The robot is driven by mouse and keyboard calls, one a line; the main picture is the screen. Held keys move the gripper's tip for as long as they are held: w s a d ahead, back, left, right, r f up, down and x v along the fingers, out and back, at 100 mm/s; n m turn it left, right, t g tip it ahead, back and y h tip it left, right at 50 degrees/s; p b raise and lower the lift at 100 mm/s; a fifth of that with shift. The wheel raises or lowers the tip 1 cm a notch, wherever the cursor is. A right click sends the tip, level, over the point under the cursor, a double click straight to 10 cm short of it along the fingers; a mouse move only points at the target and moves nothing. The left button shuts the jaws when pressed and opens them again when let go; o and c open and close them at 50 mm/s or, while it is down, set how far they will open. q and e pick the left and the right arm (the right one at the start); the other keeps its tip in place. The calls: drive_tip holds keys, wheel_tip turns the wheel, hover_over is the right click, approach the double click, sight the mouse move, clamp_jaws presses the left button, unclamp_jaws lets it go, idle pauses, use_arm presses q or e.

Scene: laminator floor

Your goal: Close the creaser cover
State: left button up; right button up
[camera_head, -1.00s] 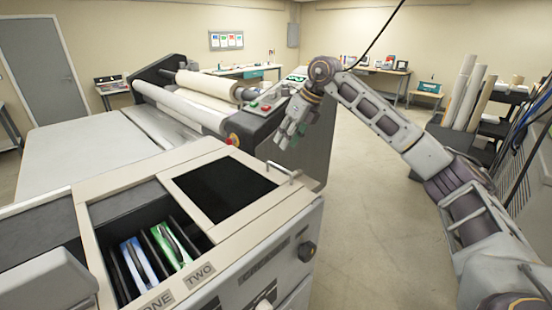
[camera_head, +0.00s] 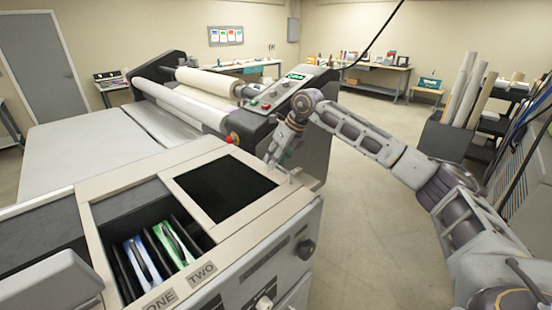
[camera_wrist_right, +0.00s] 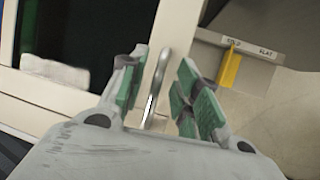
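The creaser (camera_head: 255,235) is the beige cabinet in front. Its top has an open bay (camera_head: 110,213) with blue and green items above labels ONE and TWO. Beside it is a pale-framed panel with a dark window (camera_head: 222,187), seemingly the cover. A metal bar handle (camera_wrist_right: 157,85) is at its right end, partly hidden in the head view. My right gripper (camera_head: 273,160) is at that handle. In the wrist view, the open right gripper (camera_wrist_right: 163,92) has green-padded fingers on either side of the bar, with gaps visible.
The laminator (camera_head: 195,108) with its rollers stands behind the creaser. A yellow tab (camera_wrist_right: 231,69) under a small label shows in the wrist view. Open floor (camera_head: 365,235) lies to the right.

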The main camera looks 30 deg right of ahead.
drive_tip(key=shift+c, duration=0.4)
clamp_jaws()
drive_tip(key=shift+a, duration=0.1)
drive_tip(key=b, duration=0.5)
hover_over(224, 205)
drive_tip(key=shift+o, duration=0.4)
unclamp_jaws()
drive_tip(key=shift+a, duration=0.25)
drive_tip(key=shift+d, duration=0.2)
